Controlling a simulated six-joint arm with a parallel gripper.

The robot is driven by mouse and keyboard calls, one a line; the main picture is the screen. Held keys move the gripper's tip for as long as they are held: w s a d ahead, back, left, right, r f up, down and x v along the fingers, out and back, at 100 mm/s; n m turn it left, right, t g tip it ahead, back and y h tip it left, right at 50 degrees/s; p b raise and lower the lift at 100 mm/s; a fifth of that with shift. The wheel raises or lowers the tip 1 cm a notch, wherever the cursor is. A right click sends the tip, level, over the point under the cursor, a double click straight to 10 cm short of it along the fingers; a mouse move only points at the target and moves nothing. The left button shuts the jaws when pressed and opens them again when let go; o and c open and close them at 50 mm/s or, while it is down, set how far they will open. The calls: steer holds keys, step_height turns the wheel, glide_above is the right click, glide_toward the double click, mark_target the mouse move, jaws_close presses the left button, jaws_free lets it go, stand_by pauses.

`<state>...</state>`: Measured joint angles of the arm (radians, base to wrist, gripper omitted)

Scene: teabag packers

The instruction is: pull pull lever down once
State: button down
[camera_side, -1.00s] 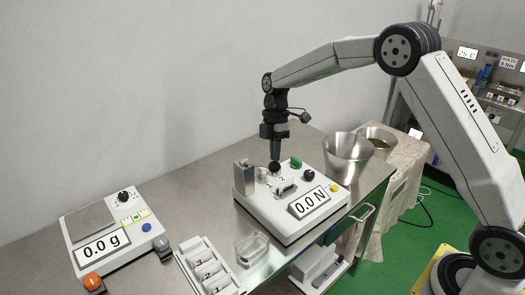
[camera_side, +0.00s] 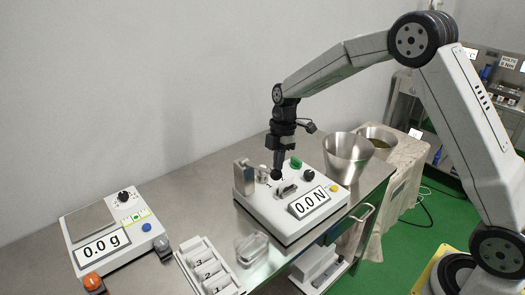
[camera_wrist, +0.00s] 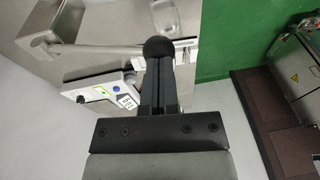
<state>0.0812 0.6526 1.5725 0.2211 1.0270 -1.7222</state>
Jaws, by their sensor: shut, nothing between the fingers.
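The pull lever's round black knob (camera_side: 276,175) is at the top of the white force tester (camera_side: 262,205), whose display reads 0.0 N. My gripper (camera_side: 278,167) points down with its fingertips right at the knob, seemingly touching it from above. In the wrist view the black knob (camera_wrist: 159,47) sits at the fingertips of my gripper (camera_wrist: 160,62) and partly hides them. The lever's metal rod (camera_wrist: 95,48) runs left from the knob. The fingers are shut with nothing held between them.
A scale (camera_side: 110,235) reading 0.0 g stands at the left. A numbered tray (camera_side: 207,266) and a clear container (camera_side: 251,247) are in front of the tester. A metal funnel-shaped bowl (camera_side: 347,155) stands behind it. The steel table (camera_side: 190,212) is bare between scale and tester.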

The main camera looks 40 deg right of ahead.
steer(key=shift+s+f+t, duration=0.35)
steer(key=shift+f+t, duration=0.15)
steer(key=shift+f, duration=0.2)
steer(key=shift+s+f+t, duration=0.35)
steer(key=shift+f+t, duration=0.15)
steer(key=shift+f, duration=0.15)
step_height(320, 180, down, 8)
steer(key=s+t, duration=0.1)
steer(key=t, duration=0.1)
steer(key=shift+s+r, duration=0.15)
steer(key=shift+r, duration=0.15)
glide_toward(281, 173)
steer(key=shift+s+d+f, duration=0.2)
steer(key=shift+s+f, duration=0.7)
steer(key=shift+s, duration=0.2)
steer(key=shift+s+d+f, duration=0.2)
steer(key=shift+s+f, duration=0.75)
steer(key=shift+s, duration=0.1)
steer(key=shift+s, duration=0.15)
